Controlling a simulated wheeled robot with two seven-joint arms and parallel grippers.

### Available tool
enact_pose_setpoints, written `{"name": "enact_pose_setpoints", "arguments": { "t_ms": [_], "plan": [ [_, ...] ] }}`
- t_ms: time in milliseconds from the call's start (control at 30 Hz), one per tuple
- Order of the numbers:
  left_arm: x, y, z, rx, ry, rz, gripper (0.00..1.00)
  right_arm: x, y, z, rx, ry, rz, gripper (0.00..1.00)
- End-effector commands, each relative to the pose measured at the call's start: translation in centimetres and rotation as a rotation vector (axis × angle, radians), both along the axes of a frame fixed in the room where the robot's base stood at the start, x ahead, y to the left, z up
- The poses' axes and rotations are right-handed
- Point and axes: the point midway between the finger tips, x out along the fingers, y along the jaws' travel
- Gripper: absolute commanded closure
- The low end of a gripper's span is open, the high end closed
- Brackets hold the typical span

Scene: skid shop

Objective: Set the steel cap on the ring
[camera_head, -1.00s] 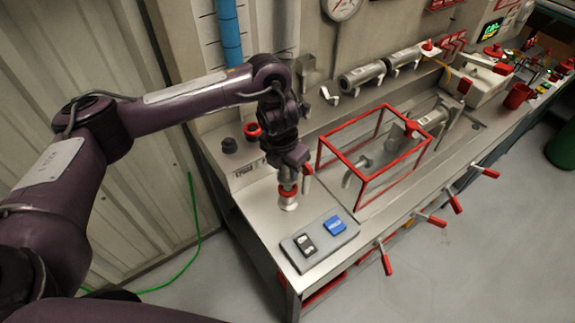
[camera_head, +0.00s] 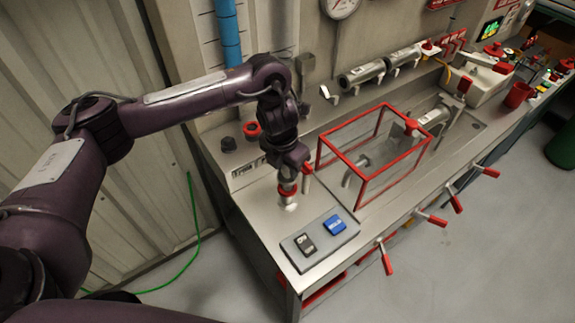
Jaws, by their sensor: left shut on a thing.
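My left gripper (camera_head: 288,186) points down over the near left part of the steel bench. It is shut on a small steel piece, seemingly the steel cap (camera_head: 288,203), which shows just below a red band at the fingertips. Whether the piece touches what is under it I cannot tell. A red ring (camera_head: 252,130) sits at the back of the bench, to the left of my wrist and apart from the gripper. Whether this is the task's ring is not clear. My right gripper is not in view.
A red-edged clear guard box (camera_head: 372,160) stands just right of the gripper. A control panel with a blue switch (camera_head: 335,225) lies in front. A dark knob (camera_head: 228,145) is at the back left. Red-handled levers (camera_head: 386,262) stick out along the bench front.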

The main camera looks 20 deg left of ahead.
Motion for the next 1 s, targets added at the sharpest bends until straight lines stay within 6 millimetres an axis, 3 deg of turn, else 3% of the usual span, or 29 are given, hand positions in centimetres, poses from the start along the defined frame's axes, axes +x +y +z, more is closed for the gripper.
{"name": "enact_pose_setpoints", "arguments": {
  "t_ms": [367,1000],
  "plan": [
    [0.0,0.0,0.0,0.000,-0.001,0.000,0.91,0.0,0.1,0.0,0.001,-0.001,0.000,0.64],
    [0.0,0.0,-1.8,0.000,-0.001,0.000,0.91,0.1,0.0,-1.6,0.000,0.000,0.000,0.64]
  ]
}}
